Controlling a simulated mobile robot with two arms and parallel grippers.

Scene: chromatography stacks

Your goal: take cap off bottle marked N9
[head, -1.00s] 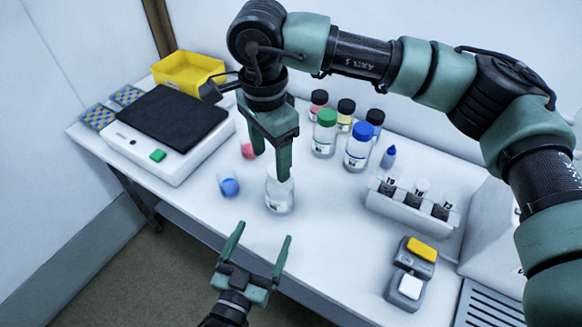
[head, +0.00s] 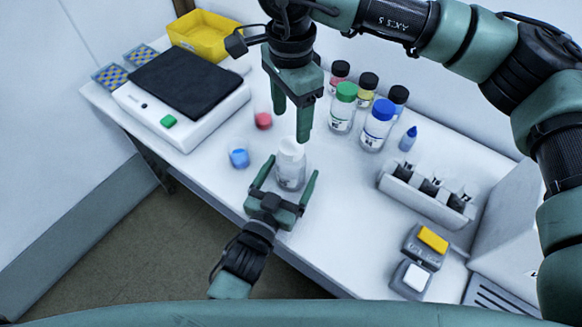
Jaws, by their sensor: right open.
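A clear bottle (head: 290,177) with a white cap (head: 291,149) stands upright near the front edge of the white table. The writing on its label is too small to read. My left gripper (head: 293,166) comes in from the front with one finger on each side of the bottle's body. Its fingers look spread, with the bottle between them; contact is not clear. My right gripper (head: 291,122) points down just above the cap, open and empty, its fingertips apart from the cap.
Green-capped (head: 342,106) and blue-capped (head: 377,125) bottles stand behind to the right, with several black-capped ones. A white rack (head: 420,190) is at right; a black-topped device (head: 185,90) is at left.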

